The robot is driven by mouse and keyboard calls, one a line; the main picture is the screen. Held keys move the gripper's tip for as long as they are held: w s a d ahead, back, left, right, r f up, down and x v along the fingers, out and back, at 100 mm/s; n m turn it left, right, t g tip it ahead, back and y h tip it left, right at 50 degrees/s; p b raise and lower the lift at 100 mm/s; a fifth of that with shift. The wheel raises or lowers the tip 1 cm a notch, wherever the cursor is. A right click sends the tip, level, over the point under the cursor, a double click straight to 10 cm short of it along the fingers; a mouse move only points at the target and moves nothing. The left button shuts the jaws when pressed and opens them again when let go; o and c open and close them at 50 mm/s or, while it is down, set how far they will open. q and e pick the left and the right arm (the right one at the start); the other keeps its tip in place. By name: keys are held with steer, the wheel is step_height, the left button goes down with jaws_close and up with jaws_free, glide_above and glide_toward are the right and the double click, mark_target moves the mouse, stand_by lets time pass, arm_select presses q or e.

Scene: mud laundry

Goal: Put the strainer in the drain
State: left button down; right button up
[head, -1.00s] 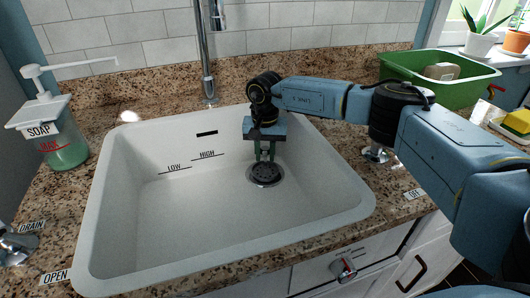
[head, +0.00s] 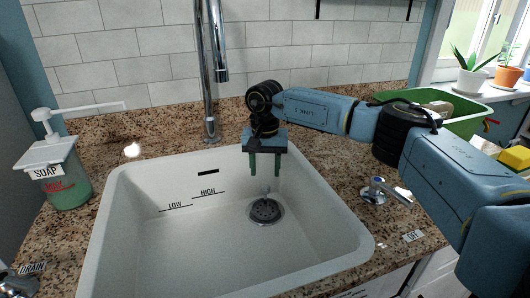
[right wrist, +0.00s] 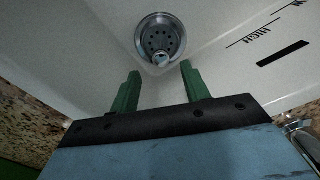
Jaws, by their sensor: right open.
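The strainer (head: 264,210) is a dark, round, perforated disc with a small knob. It sits within the metal ring of the drain (head: 279,220) in the sink floor. The right wrist view also shows the strainer (right wrist: 158,40) centred in the bright drain ring (right wrist: 177,24), its knob toward my fingers. Whether it lies fully flat I cannot tell. My right gripper (head: 265,175) is open and empty above the strainer, apart from it, fingers pointing down. Its two green fingers show in the right wrist view (right wrist: 160,80) with a gap between them. My left gripper is out of view.
The white sink (head: 160,235) has LOW and HIGH marks on its back wall. A chrome faucet (head: 209,75) stands behind it. A soap dispenser (head: 58,175) stands at left, a tap handle (head: 380,188) and green bin (head: 470,122) at right. The sink floor is otherwise clear.

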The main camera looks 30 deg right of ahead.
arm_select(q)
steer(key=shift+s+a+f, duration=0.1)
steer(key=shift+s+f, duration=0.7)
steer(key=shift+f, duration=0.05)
arm_select(e)
steer(key=shift+r, duration=1.85)
arm_select(q)
steer(key=shift+p, duration=0.3)
